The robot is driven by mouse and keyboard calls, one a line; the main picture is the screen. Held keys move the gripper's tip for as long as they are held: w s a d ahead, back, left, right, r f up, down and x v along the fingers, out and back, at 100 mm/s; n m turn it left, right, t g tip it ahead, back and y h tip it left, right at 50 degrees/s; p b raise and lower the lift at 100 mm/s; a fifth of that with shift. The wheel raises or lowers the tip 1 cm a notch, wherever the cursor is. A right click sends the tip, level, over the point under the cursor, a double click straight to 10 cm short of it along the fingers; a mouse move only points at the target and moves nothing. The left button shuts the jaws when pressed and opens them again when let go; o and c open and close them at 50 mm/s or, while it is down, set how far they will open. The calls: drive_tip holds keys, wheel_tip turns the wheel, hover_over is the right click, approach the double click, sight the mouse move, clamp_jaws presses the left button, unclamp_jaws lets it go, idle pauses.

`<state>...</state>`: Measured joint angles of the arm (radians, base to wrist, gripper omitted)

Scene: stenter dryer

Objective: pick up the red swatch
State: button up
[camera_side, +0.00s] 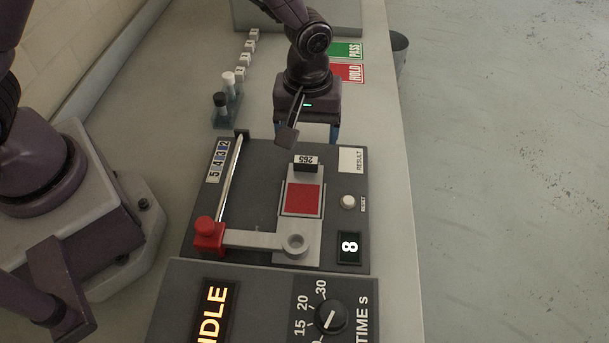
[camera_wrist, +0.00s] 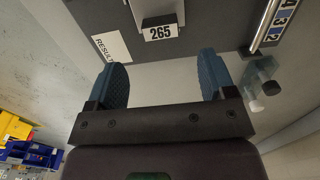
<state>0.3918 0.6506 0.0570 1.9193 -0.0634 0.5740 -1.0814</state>
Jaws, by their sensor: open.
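The red swatch (camera_side: 303,199) lies flat on a light holder plate (camera_side: 291,236) on the dark tester panel in the side view. A tag reading 265 (camera_side: 306,161) stands at the far end of the plate, and it also shows in the wrist view (camera_wrist: 160,32). My gripper (camera_side: 307,136) is above the bench at the panel's far edge, beyond the tag and away from the swatch. In the wrist view its two blue fingers (camera_wrist: 163,82) are wide apart with nothing between them. The swatch is not visible in the wrist view.
A grey arm with a ring (camera_side: 295,243) and a red block (camera_side: 208,234) on a rail lie at the plate's near end. A rack with two vials (camera_side: 226,105) stands left of my gripper. Green PASS (camera_side: 346,50) and red HOLD (camera_side: 349,73) pads lie behind.

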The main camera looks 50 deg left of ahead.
sight(306, 162)
drive_tip(key=shift+f, duration=0.95)
drive_tip(key=shift+s+d+f, duration=0.1)
drive_tip(key=shift+s+f, duration=0.05)
drive_tip(key=shift+f, duration=0.75)
drive_tip(key=shift+s+d+f, duration=0.15)
drive_tip(key=shift+f, duration=0.75)
drive_tip(key=shift+s+d+f, duration=0.1)
drive_tip(key=shift+s+f, duration=0.05)
drive_tip(key=shift+f, duration=0.75)
drive_tip(key=c, duration=0.6)
drive_tip(key=shift+r, duration=0.1)
